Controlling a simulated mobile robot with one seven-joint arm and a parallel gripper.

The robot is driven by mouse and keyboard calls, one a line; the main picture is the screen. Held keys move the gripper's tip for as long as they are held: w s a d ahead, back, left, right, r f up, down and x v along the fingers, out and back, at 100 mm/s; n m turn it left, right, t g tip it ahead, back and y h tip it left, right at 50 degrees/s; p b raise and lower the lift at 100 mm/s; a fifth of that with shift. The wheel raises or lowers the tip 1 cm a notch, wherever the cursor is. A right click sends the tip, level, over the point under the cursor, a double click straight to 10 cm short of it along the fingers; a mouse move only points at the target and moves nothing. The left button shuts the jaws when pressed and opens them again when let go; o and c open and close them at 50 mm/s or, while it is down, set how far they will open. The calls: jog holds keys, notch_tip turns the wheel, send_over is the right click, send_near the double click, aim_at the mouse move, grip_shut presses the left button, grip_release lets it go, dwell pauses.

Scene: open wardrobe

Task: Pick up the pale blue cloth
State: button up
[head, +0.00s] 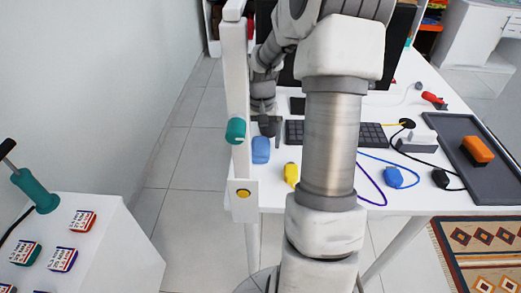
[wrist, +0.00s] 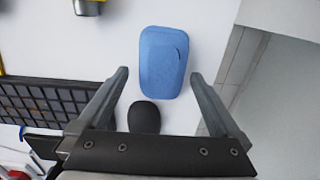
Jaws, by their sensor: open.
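The blue cloth (head: 260,150) looks like a small rounded, folded pad lying flat near the left edge of the white desk. In the wrist view the cloth (wrist: 163,55) lies ahead of my gripper (wrist: 160,75), with its near end roughly between the fingertips. My gripper is open, with nothing between its fingers.
A dark rounded object, perhaps a mouse (wrist: 144,115), lies close to the cloth, between the fingers' bases. A black keyboard (wrist: 50,100) is to the left. A white post (head: 238,80) stands by the desk edge. A yellow item (head: 291,174) lies right of the cloth.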

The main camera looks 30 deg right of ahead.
aim_at(262, 139)
jog(key=shift+f, duration=0.6)
jog(key=c, duration=1.4)
jog(key=shift+r, duration=0.55)
jog(key=r, duration=0.2)
jog(key=d+r, duration=0.1)
jog(key=shift+w+r+p, duration=0.3)
jog(key=shift+r+p, duration=0.05)
jog(key=shift+r, duration=0.05)
jog(key=w+d+r, duration=0.1)
jog(key=d+r, duration=0.1)
jog(key=d, duration=0.1)
jog(key=w+d+r, duration=0.1)
jog(key=d+r, duration=0.1)
jog(key=d, duration=0.1)
jog(key=w+d+r+p, duration=0.1)
jog(key=w+d+r, duration=0.1)
jog(key=d, duration=0.1)
jog(key=shift+w+d+r, duration=0.1)
jog(key=shift+d, duration=0.25)
